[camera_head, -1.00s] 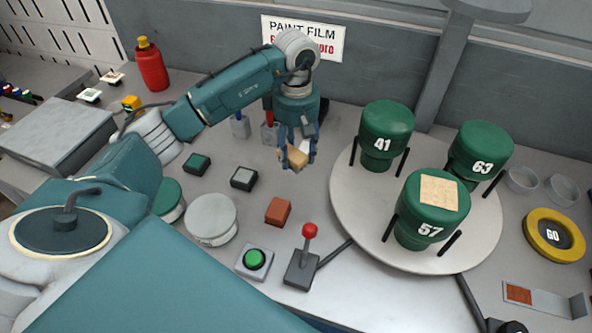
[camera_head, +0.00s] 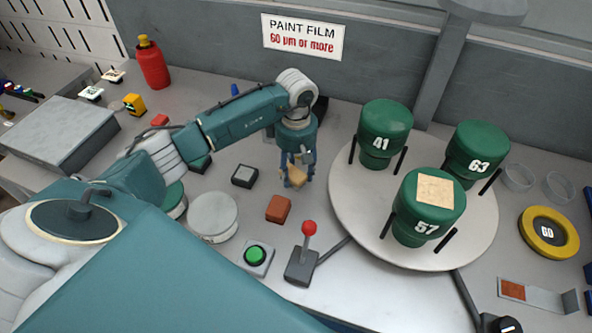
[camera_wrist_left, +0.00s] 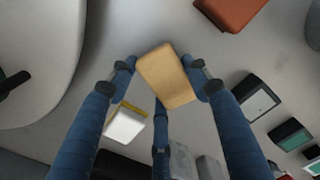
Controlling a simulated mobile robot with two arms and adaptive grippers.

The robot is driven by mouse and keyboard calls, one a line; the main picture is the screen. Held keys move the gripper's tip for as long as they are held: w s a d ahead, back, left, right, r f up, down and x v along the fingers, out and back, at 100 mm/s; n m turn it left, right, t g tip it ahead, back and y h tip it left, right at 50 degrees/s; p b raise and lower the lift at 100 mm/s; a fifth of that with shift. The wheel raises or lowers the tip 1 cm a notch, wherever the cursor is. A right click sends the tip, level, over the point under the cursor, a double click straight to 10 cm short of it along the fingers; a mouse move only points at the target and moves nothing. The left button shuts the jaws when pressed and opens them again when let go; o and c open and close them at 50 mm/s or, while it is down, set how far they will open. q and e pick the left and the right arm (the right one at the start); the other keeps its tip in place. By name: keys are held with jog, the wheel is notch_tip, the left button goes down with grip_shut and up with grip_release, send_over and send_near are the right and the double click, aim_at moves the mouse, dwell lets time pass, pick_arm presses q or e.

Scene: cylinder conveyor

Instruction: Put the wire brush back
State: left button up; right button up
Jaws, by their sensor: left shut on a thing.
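My left gripper (camera_head: 298,182) is shut on a tan, wood-coloured block, the likely wire brush (camera_head: 297,175). In the left wrist view the brush (camera_wrist_left: 165,76) sits between the blue fingertips (camera_wrist_left: 162,74), slightly tilted. Its bristles cannot be made out. The gripper is left of the round turntable (camera_head: 350,215), behind and a little right of the orange-brown block (camera_head: 278,209). I cannot tell whether the brush touches the table. My right gripper is not in view.
Green cylinders 41 (camera_head: 383,130), 63 (camera_head: 478,150) and 57 (camera_head: 428,212) stand on the turntable. A dark grey-topped block (camera_head: 244,176), a red-knobbed lever (camera_head: 305,255) and a green button (camera_head: 255,255) are nearby. A white, yellow-edged item (camera_wrist_left: 124,124) shows in the wrist view.

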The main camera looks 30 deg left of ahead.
aim_at(296, 170)
pick_arm(q)
jog(key=o, duration=1.2)
jog(key=shift+o, duration=0.2)
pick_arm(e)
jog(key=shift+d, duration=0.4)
pick_arm(q)
jog(key=shift+r+p, duration=0.25)
jog(key=shift+p, duration=0.15)
notch_tip(296, 170, up, 12)
jog(key=b, duration=0.3)
jog(key=shift+b, duration=0.4)
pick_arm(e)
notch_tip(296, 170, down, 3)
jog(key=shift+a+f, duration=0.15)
pick_arm(q)
jog(key=shift+f, duration=0.15)
